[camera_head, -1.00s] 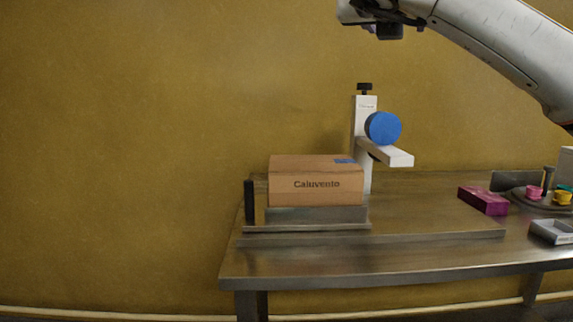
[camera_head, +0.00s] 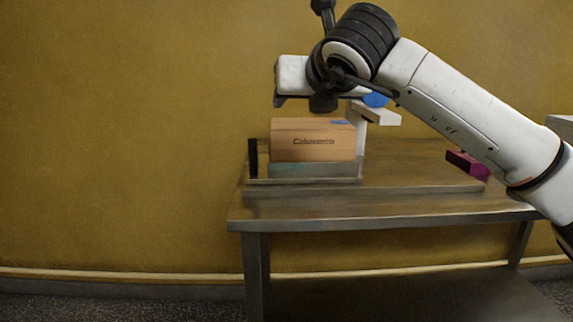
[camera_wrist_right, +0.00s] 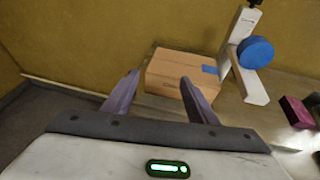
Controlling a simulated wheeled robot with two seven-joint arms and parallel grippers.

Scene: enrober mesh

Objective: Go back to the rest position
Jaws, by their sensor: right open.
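My right arm comes in from the right in the head view, and its white gripper (camera_head: 293,82) hangs in the air above the cardboard box (camera_head: 312,142), its fingers hard to make out there. In the right wrist view the purple fingers of my right gripper (camera_wrist_right: 159,78) stand wide apart with nothing held. The box, printed "Caluvento" with a blue patch on top, also shows in the wrist view (camera_wrist_right: 177,82), beyond the fingers and apart from them. My left gripper is in neither view.
The box sits on a grey platform (camera_head: 312,171) on the steel table (camera_head: 400,207). Behind it is a white stand with a blue roll (camera_wrist_right: 255,52), partly covered by my arm in the head view. A magenta box (camera_head: 466,164) lies right. The wall left is bare.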

